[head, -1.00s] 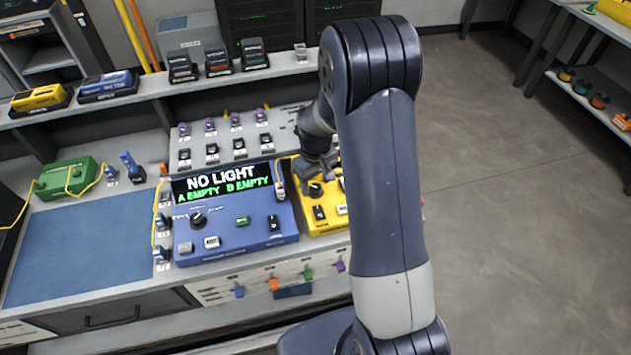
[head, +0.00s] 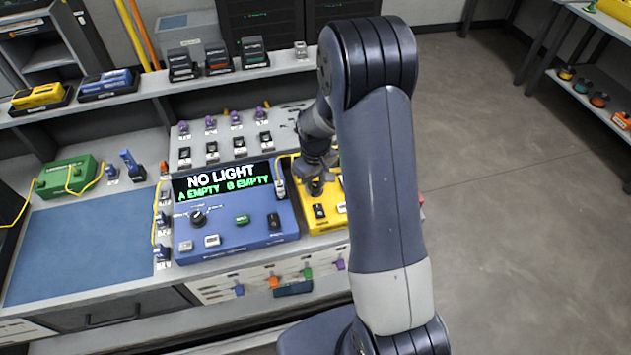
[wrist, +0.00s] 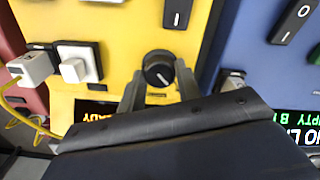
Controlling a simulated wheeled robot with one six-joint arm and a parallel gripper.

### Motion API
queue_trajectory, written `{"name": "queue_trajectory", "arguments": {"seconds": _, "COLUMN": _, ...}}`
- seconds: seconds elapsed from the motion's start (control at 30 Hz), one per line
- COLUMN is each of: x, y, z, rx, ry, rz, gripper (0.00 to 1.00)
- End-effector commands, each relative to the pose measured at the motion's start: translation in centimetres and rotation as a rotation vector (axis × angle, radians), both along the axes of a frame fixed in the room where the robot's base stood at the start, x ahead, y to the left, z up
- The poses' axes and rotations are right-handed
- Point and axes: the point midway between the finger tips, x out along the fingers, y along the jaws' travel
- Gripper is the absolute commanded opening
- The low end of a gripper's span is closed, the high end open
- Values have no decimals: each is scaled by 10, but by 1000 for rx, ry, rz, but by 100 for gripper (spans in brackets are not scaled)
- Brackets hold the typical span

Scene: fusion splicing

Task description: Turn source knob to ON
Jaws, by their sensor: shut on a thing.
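The source knob (wrist: 159,68) is a round black dial with a white pointer mark on the yellow box (wrist: 120,25). In the wrist view my gripper (wrist: 158,80) has one finger on each side of the knob and is shut on it. In the head view my gripper (head: 314,186) reaches down over the back of the yellow box (head: 336,190) and hides the knob. The ON label is not readable.
The blue unit (head: 250,235) stands just left of the yellow box; its screen (head: 222,181) reads NO LIGHT, A EMPTY, B EMPTY. A black rocker switch (wrist: 178,12) and a white plug (wrist: 76,69) sit near the knob. A yellow cable (wrist: 18,118) runs beside the box.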

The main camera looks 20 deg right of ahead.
Motion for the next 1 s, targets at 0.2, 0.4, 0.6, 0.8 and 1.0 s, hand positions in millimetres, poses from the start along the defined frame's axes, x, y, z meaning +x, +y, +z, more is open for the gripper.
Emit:
{"name": "queue_trajectory", "arguments": {"seconds": 0.2, "x": 0, "y": 0, "z": 0, "rx": 0, "ry": 0, "rz": -19, "gripper": 9}}
{"name": "queue_trajectory", "arguments": {"seconds": 0.4, "x": 0, "y": 0, "z": -1, "rx": 0, "ry": -2, "rz": -100, "gripper": 9}}
{"name": "queue_trajectory", "arguments": {"seconds": 0.6, "x": 0, "y": 0, "z": -2, "rx": 0, "ry": -1, "rz": -252, "gripper": 9}}
{"name": "queue_trajectory", "arguments": {"seconds": 0.8, "x": 0, "y": 0, "z": -2, "rx": 1, "ry": -2, "rz": -441, "gripper": 9}}
{"name": "queue_trajectory", "arguments": {"seconds": 1.0, "x": 1, "y": 0, "z": -2, "rx": 1, "ry": -3, "rz": -631, "gripper": 9}}
